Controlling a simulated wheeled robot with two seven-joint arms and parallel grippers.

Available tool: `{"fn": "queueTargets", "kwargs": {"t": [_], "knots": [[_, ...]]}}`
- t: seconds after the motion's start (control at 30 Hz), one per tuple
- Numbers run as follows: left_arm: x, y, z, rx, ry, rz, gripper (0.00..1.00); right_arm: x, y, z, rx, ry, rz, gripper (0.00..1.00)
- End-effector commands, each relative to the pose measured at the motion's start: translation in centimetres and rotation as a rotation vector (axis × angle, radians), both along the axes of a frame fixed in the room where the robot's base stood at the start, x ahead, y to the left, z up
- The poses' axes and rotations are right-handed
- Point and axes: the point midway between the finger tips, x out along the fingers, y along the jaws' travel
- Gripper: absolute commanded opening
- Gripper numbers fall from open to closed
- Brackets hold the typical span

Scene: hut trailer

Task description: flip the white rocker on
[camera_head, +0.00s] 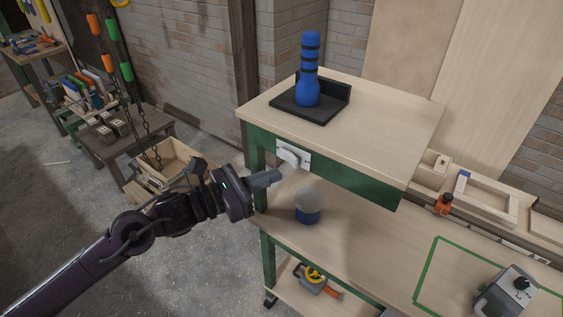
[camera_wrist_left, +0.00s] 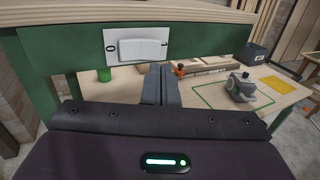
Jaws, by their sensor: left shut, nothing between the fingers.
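The white rocker (camera_head: 290,156) sits on a pale plate on the green front apron of the raised shelf. In the left wrist view the rocker (camera_wrist_left: 143,49) shows large, with a "0" mark at its left and a "1"-like mark at its right. My left gripper (camera_head: 279,174) is shut and empty, its fingertips just in front of and below the plate. In the left wrist view the shut fingers (camera_wrist_left: 160,72) point at the right part of the plate, below its marking. I cannot tell whether they touch it. My right gripper is not in view.
A blue bottle-like object (camera_head: 308,80) stands on a black holder on the shelf top. A blue-and-white cup (camera_head: 308,206) stands on the bench below the rocker. A grey device with a knob (camera_head: 506,292) sits by a green outline. Wooden frames lie along the back.

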Motion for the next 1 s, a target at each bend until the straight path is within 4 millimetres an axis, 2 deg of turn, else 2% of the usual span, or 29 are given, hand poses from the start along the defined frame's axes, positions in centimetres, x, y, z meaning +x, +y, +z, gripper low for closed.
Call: {"fn": "queueTargets", "kwargs": {"t": [0.03, 0.1, 0.33, 0.73, 0.9, 1.0], "knots": [[0.5, -0.7, 0.6, -0.005, 0.002, 0.001, 0.00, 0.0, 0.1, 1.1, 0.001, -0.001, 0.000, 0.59], [0.9, -1.5, 0.5, -0.002, 0.001, 0.000, 0.00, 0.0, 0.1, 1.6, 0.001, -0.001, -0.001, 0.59], [1.7, -2.8, 0.1, 0.000, 0.001, 0.001, 0.00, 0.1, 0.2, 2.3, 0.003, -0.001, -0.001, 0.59], [1.7, -3.0, -0.2, 0.001, 0.001, 0.006, 0.00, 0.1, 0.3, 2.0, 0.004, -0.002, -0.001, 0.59], [1.8, -4.0, -0.8, 0.000, -0.002, 0.073, 0.00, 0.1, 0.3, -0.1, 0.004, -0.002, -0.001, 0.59], [2.0, -3.8, -0.1, 0.002, -0.002, 0.085, 0.00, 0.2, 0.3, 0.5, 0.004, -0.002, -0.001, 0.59]]}}
